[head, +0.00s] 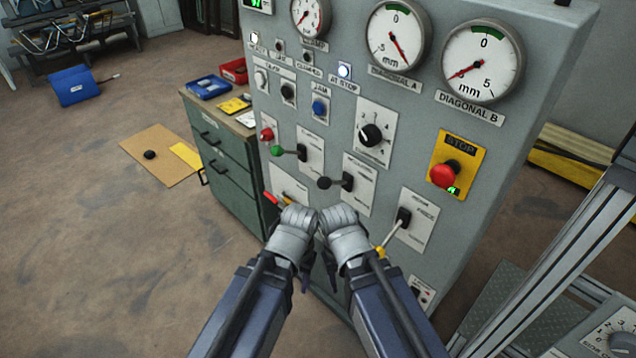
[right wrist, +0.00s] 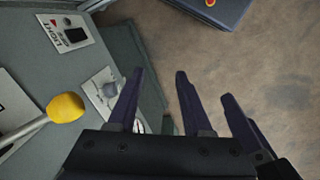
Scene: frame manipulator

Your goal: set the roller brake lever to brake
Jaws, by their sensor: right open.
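The lever with a yellow knob (head: 380,252) sits low on the right of the grey panel. Its rod slants down and left from a black pivot on a white plate (head: 420,212); the small lettering, partly "FREE", is hard to read. My right gripper (head: 333,265) is just left of the knob and points down, its fingers mostly hidden by its own wrist. In the right wrist view the yellow knob (right wrist: 66,107) is left of the spread, empty fingers (right wrist: 160,75), apart from them. My left gripper (head: 303,275) is close beside the right one, its jaws unclear.
Other levers sit nearby on the panel: a green knob (head: 277,150), a black knob (head: 323,183) and a red handle (head: 272,198). A red stop button (head: 445,175) is above right. A green drawer cabinet (head: 235,170) stands left; open floor lies beyond.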

